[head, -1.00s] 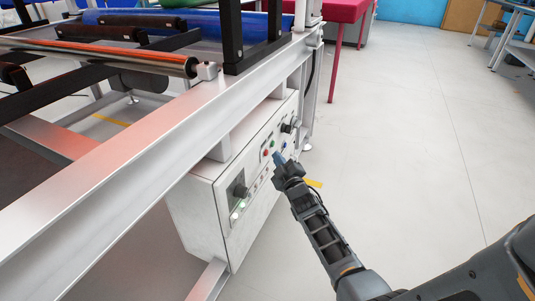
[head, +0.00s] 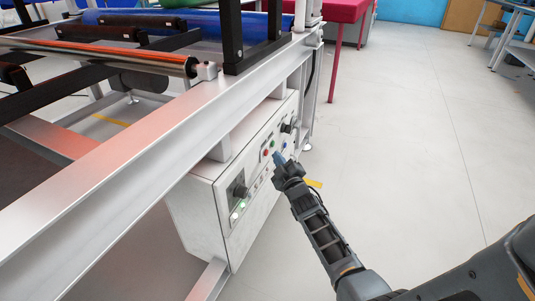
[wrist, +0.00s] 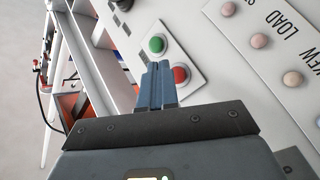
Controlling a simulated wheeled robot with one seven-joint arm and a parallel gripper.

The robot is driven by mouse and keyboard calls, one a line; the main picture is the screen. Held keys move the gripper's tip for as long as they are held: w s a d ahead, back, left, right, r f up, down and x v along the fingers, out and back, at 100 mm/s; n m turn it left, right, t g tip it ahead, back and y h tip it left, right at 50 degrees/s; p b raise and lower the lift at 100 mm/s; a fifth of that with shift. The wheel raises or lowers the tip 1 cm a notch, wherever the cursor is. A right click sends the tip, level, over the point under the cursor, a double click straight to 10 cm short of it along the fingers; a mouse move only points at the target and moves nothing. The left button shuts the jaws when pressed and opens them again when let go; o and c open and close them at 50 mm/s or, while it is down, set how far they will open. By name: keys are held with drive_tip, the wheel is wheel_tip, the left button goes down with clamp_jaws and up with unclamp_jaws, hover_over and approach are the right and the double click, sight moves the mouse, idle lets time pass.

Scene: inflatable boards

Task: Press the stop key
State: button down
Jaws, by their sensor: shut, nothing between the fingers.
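A control box (head: 204,222) hangs under the machine's frame in the head view. A red round button (wrist: 180,74) and a green round button (wrist: 157,44) sit together on a pale plate in the wrist view. They also show small in the head view, red (head: 266,152) and green (head: 272,143). I read no stop label by either. My gripper (wrist: 158,68) is shut and empty, its blue-grey fingertips in front of the panel. In the wrist view the tips lie just left of the red button and below the green one, partly overlapping the plate. I cannot tell whether they touch it.
Several pale round buttons (wrist: 260,41) with printed lettering lie right on the panel. The metal beam (head: 130,160) runs above. Floor (head: 410,150) to the right is clear.

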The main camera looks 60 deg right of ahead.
drive_tip(key=shift+w+b, duration=0.2)
drive_tip(key=shift+b, duration=0.1)
drive_tip(key=shift+w, duration=0.25)
drive_tip(key=shift+w+b, duration=0.4)
drive_tip(key=shift+b, duration=0.2)
idle(0.6)
drive_tip(key=shift+a, duration=0.1)
drive_tip(key=shift+s+p, duration=0.65)
drive_tip(key=shift+s, duration=0.2)
drive_tip(key=shift+s+d+p, duration=0.15)
drive_tip(key=shift+s+p, duration=0.7)
drive_tip(key=shift+s, duration=0.4)
drive_tip(key=shift+s+d+p, duration=0.1)
drive_tip(key=shift+s+p, duration=0.7)
drive_tip(key=shift+s, duration=0.45)
